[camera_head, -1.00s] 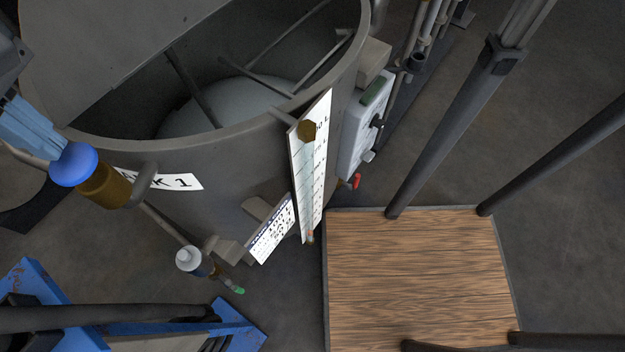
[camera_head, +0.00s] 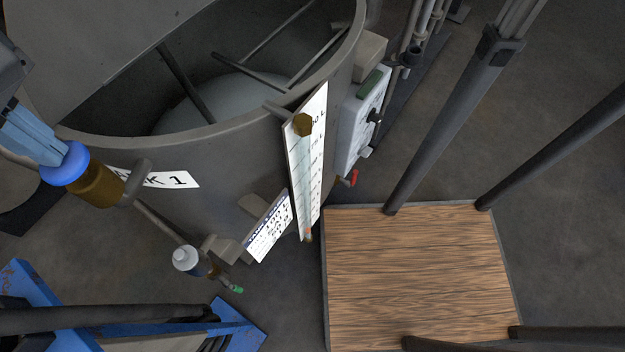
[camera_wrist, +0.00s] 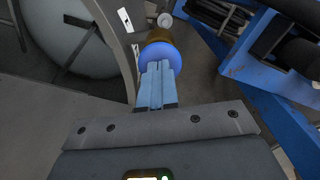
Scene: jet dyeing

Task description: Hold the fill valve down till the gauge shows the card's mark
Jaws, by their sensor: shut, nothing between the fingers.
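The fill valve (camera_head: 94,180) is a brass body with a blue round cap on the pipe left of the tank. My gripper (camera_head: 55,157) is shut, its light-blue fingers against the blue cap. In the wrist view the gripper's fingertips (camera_wrist: 157,68) meet the blue cap (camera_wrist: 160,56) too. The gauge (camera_head: 308,165) is a tall white scale with a clear tube on the tank's front; its level is too small to read surely. The card (camera_head: 268,228) is white with a dark header, left of the gauge's foot; its mark is not legible to me.
The open grey tank (camera_head: 215,150) fills the upper left. A grey-capped fitting with a green tip (camera_head: 187,258) sits lower on the pipe. A control box (camera_head: 362,120) is on the tank's right side. A wooden platform (camera_head: 415,275) with dark posts stands at right. A blue frame is lower left.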

